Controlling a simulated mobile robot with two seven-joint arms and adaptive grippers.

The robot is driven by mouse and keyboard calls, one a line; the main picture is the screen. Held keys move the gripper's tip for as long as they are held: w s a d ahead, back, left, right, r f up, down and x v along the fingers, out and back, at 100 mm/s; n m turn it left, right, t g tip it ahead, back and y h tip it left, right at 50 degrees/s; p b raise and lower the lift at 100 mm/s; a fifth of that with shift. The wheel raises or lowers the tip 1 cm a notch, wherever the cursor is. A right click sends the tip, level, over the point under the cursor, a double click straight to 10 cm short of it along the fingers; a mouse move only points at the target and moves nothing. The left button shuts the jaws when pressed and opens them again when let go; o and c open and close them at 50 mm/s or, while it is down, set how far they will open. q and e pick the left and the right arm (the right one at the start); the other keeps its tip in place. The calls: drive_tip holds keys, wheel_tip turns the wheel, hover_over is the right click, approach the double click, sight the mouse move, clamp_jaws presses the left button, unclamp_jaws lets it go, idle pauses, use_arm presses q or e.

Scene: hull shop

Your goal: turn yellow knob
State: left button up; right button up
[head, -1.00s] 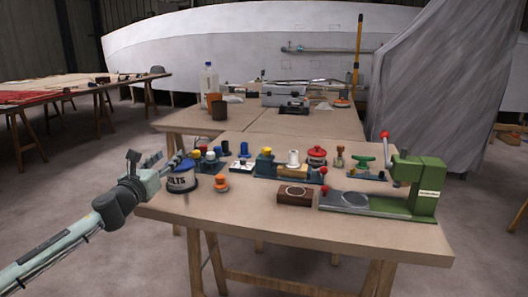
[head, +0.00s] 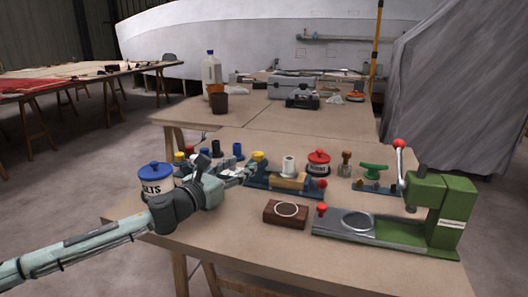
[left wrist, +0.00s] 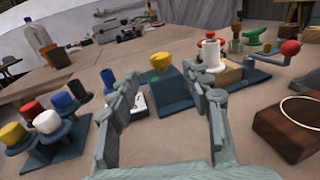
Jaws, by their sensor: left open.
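A yellow knob (head: 259,156) stands on the left end of a dark blue base (head: 312,191). In the left wrist view this yellow knob (left wrist: 160,61) is ahead, between the lines of my fingers and beyond their tips. My left gripper (head: 250,171) is open and empty, pointing at it, apart from it as far as I can tell. It also shows in the left wrist view (left wrist: 154,86). A second yellow knob (left wrist: 12,134) sits among red, white, blue and black ones on a blue rack at the left. My right gripper is not in view.
A blue-lidded tin (head: 155,170) stands behind my left arm. Right of the knob are a white cylinder (head: 289,165), a red-lidded tin (head: 318,158), a brown block (head: 285,213) and a green press (head: 440,210). The table front is clear.

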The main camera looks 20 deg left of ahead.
sight(255, 156)
use_arm(q)
drive_tip(key=shift+w+d+r, duration=0.1)
drive_tip(key=shift+w+d, duration=0.05)
drive_tip(key=shift+w, duration=0.3)
drive_tip(key=shift+w+d+r, duration=0.15)
drive_tip(key=shift+w, duration=0.3)
drive_tip(key=p+x, duration=0.1)
drive_tip(key=x, duration=0.3)
drive_tip(key=shift+w, duration=0.35)
drive_tip(key=shift+w+d, duration=0.2)
drive_tip(key=shift+w, duration=0.15)
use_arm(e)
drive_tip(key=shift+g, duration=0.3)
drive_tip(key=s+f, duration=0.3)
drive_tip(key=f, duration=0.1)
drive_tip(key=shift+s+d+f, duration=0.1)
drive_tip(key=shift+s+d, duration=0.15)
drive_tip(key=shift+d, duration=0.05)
use_arm(q)
drive_tip(key=shift+c, duration=0.6)
clamp_jaws()
